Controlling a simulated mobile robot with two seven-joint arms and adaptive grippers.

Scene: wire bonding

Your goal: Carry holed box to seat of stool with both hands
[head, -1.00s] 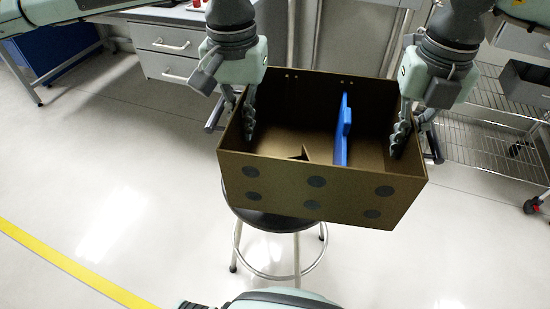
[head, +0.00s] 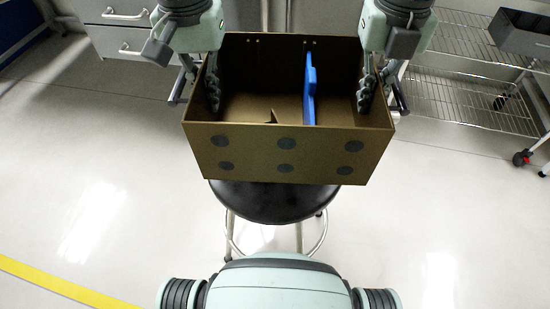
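The holed box (head: 253,155) is a brown open-topped box with several round grey spots on its near wall. A blue upright piece (head: 310,88) stands inside it. My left gripper (head: 197,90) straddles the box's left wall, one finger inside and one outside, shut on it. My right gripper (head: 381,95) holds the right wall the same way. The stool (head: 275,204) has a round black seat, its near part showing below the box. The box hides the far part of the seat. I cannot tell whether the box touches the seat.
A drawer cabinet (head: 110,40) stands at the back left. A wire rack cart (head: 465,100) stands at the back right. A yellow line (head: 65,285) runs along the floor at lower left. The floor on both sides of the stool is clear.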

